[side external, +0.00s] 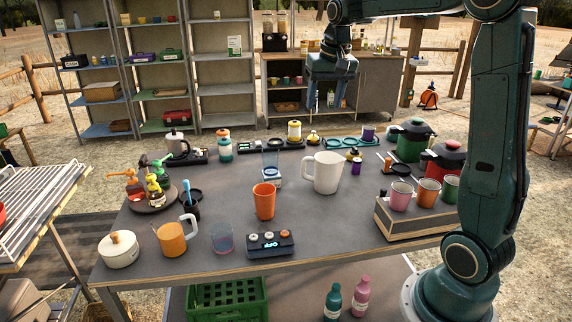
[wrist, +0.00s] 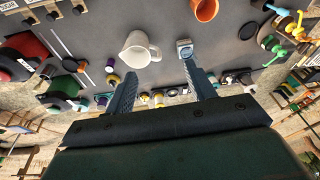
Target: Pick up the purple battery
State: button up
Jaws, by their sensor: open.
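A small purple cylinder (side external: 356,166) stands on the table just right of the white pitcher (side external: 328,172). A second purple cylinder (side external: 368,132) stands at the right end of a dark tray with green rings (side external: 340,142) along the far edge. I cannot tell for sure which is the battery. In the wrist view a purple piece (wrist: 113,78) shows left of my left finger, near the pitcher (wrist: 140,50). My gripper (side external: 326,104) is open and empty, pointing down, high at the table's far side. Both fingers show in the wrist view (wrist: 160,74), apart from everything.
Green (side external: 412,140) and red (side external: 443,160) lidded pots stand at the right, behind a box bearing several cups (side external: 400,195). Bottles and trays line the far edge.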

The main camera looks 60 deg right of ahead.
jog(key=w+d+f+m+g, duration=0.1)
jog(key=w+d+f+m, duration=0.1)
jog(key=d+f, duration=0.35)
jog(key=w+d+f+m, duration=0.1)
jog(key=d+f, duration=0.1)
jog(key=d, duration=0.7)
jog(key=m+g+y, duration=0.1)
jog(key=m, duration=0.3)
send_over(357, 163)
jog(key=d, duration=0.1)
notch_tip(357, 163, down, 11)
jog(key=shift+w+d+f, duration=0.1)
jog(key=shift+w+f, duration=0.05)
jog(key=shift+f, duration=2)
jog(key=shift+w+d+f, duration=0.1)
jog(key=shift+w+f, duration=0.05)
jog(key=shift+f, duration=2)
jog(key=shift+f, duration=2.55)
jog(key=c, duration=1.1)
jog(key=shift+r, duration=0.1)
jog(key=shift+c, duration=0.2)
